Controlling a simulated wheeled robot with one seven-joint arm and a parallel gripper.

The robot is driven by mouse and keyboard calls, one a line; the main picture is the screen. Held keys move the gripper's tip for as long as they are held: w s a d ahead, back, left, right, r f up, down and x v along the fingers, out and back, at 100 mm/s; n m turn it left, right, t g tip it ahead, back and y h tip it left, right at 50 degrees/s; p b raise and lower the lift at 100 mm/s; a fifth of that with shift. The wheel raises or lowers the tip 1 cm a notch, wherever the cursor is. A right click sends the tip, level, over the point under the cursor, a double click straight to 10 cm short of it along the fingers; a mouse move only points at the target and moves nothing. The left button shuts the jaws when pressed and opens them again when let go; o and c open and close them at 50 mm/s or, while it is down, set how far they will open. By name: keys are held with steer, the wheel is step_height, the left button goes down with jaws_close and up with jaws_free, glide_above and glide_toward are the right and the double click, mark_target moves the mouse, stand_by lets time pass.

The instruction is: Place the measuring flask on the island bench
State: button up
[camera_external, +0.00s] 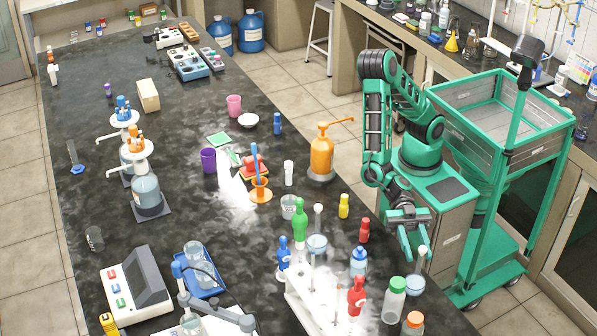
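A clear, long-necked flask with a pale stopper (416,285) is at the right edge of the island bench, right below my gripper. Which one is the measuring flask is not certain. The island bench (180,235) is the long dark table. My gripper (416,250) points down at the bench's right edge, its fingers close to the first flask's stopper and neck. Whether they grip the neck, and whether this flask rests on the bench or hangs above it, I cannot tell.
Several bottles stand near the gripper, including a green-capped one (394,300), a red one (356,297) and a blue-capped one (358,262). A white rack (325,305) is at the front. An orange dispenser (321,155) stands farther back. The bench's left middle is fairly clear.

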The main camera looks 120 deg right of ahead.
steer(key=shift+v, duration=2.4)
